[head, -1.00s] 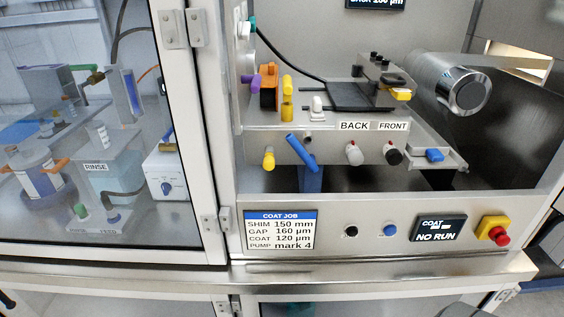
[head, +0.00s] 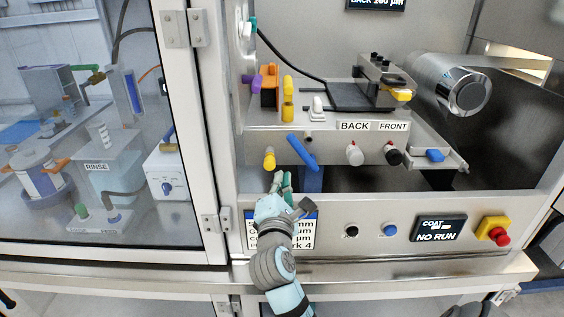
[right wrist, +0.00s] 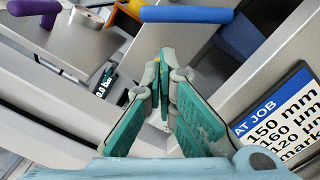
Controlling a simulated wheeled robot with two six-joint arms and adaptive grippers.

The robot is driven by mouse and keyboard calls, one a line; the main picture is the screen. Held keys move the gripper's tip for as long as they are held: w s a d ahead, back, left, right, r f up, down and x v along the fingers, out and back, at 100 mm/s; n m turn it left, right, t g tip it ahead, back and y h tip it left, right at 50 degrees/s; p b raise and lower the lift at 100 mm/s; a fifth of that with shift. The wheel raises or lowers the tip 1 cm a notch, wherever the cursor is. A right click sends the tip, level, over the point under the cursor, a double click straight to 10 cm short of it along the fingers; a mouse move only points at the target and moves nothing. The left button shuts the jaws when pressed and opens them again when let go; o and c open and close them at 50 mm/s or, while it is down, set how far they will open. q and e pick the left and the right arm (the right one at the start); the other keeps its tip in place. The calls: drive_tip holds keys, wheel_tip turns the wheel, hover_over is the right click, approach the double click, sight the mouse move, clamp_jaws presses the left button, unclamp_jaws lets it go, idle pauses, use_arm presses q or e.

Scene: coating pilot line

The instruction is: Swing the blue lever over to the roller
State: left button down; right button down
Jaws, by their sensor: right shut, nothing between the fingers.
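The blue lever (head: 302,152) is a slanted bar on the front of the metal coater, its top end leaning left, above a blue block. The roller (head: 447,82) is a shiny metal cylinder at the upper right. My right gripper (head: 281,180) is shut and empty, pointing up just below and left of the lever, apart from it. In the right wrist view the lever (right wrist: 186,14) lies across the top, beyond the shut fingertips (right wrist: 162,65). My left gripper is not in view.
A yellow knob (head: 269,158) is left of the lever. A white knob (head: 354,154) and a black knob (head: 392,154) are to its right. My right arm partly covers the COAT JOB card (head: 303,236). A glass door (head: 110,130) fills the left side.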

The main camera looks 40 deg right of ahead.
sight(303, 150)
drive_tip(key=shift+s+d, duration=0.1)
drive_tip(key=x, duration=1)
idle(0.4)
